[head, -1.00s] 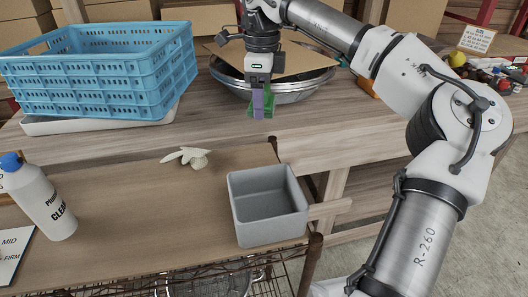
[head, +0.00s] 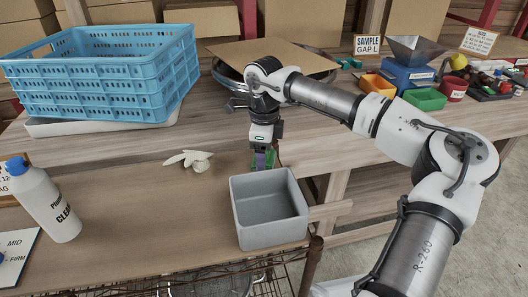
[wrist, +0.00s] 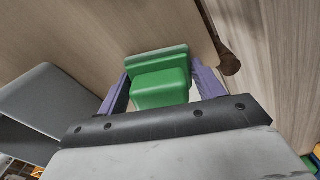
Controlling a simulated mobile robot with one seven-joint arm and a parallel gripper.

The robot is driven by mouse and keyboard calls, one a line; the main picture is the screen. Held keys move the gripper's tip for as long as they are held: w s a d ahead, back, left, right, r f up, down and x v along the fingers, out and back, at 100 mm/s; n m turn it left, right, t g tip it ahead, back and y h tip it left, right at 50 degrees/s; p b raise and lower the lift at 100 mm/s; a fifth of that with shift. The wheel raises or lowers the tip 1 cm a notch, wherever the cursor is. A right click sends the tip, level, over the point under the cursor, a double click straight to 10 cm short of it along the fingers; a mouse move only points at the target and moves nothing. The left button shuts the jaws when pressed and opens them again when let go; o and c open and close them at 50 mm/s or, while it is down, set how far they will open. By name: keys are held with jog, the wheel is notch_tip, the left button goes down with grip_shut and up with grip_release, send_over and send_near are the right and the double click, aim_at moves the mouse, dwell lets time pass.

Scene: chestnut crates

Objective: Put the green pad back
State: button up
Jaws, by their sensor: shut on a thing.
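The green pad (wrist: 160,88) is a chunky green block with a wider flange. My gripper (wrist: 160,76) is shut on it, with a purple finger on each side. In the head view my gripper (head: 263,165) points down just behind the grey bin (head: 270,238), low over the wooden shelf. Only slivers of the green pad (head: 271,158) show there, and the bin's back rim partly hides the fingertips. I cannot tell whether the pad touches the shelf. The bin's visible inside looks empty.
A pale glove (head: 190,160) lies left of my gripper. A blue crate (head: 105,78) stands at the back left. A white bottle (head: 45,205) stands at the front left. A green tray (head: 426,98) and an orange tray (head: 377,85) sit at the back right.

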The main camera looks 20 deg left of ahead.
jog(key=shift+f, duration=0.2)
jog(key=o, duration=0.9)
jog(key=shift+r, duration=0.1)
jog(key=shift+o, duration=0.2)
notch_tip(320, 180, up, 12)
jog(key=shift+r+b, duration=0.15)
jog(key=shift+b, duration=0.35)
